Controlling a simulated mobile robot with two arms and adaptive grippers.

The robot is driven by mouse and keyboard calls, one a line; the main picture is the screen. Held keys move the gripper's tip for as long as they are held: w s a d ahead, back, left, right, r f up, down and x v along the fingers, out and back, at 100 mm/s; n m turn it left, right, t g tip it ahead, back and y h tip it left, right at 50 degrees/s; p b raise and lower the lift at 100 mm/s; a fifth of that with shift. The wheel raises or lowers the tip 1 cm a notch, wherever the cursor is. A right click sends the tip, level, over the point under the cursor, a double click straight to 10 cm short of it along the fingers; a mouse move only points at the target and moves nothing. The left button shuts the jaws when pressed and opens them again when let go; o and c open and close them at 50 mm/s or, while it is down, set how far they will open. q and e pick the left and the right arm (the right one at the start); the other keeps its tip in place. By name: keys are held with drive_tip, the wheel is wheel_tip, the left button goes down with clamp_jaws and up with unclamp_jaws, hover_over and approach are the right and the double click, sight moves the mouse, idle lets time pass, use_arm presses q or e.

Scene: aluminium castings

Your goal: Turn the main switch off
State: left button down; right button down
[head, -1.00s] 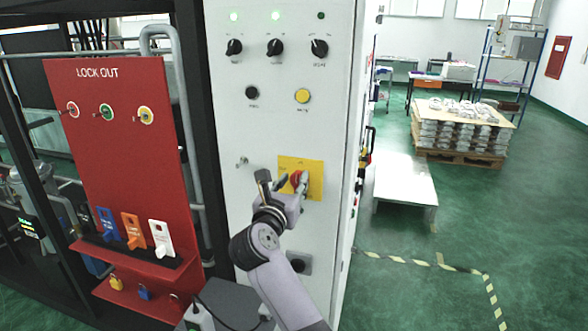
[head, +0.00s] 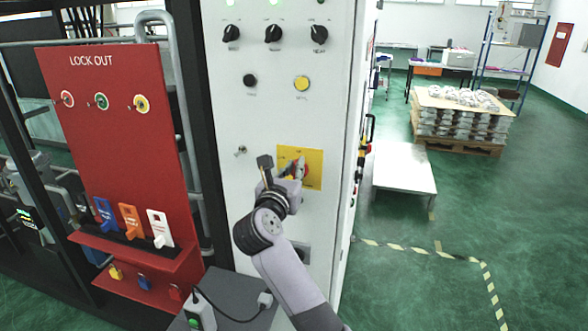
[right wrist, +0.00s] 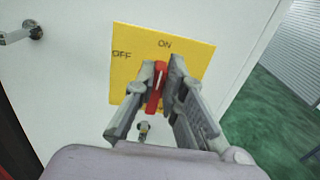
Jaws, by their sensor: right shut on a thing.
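The main switch is a red handle with a white line, on a yellow plate (head: 314,156) on the white cabinet door. In the right wrist view the plate (right wrist: 127,72) reads ON at the top and OFF at the left. The red handle (right wrist: 155,88) stands nearly upright, its upper end towards ON. My right gripper (right wrist: 160,74) is shut on the handle, one finger on each side. In the head view my right gripper (head: 298,170) covers part of the handle and plate. My left gripper is not in view.
The cabinet (head: 270,120) carries black knobs and a yellow button (head: 301,83) above the switch. A small metal latch (head: 240,150) sticks out left of the plate. A red lock-out board (head: 115,130) stands at left. Green floor is open at right, beyond a low platform (head: 405,170).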

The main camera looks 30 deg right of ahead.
drive_tip(key=shift+n, duration=0.4)
drive_tip(key=n, duration=0.3)
drive_tip(key=w+a+n, duration=0.1)
drive_tip(key=n, duration=0.3)
drive_tip(key=f+n, duration=0.1)
drive_tip(key=n, duration=0.3)
drive_tip(key=shift+w+a, duration=0.2)
drive_tip(key=shift+w, duration=0.1)
idle(0.4)
drive_tip(key=c, duration=1.7)
unclamp_jaws()
drive_tip(key=shift+o, duration=0.2)
wheel_tip(320, 180, up, 10)
drive_tip(key=shift+f, duration=0.1)
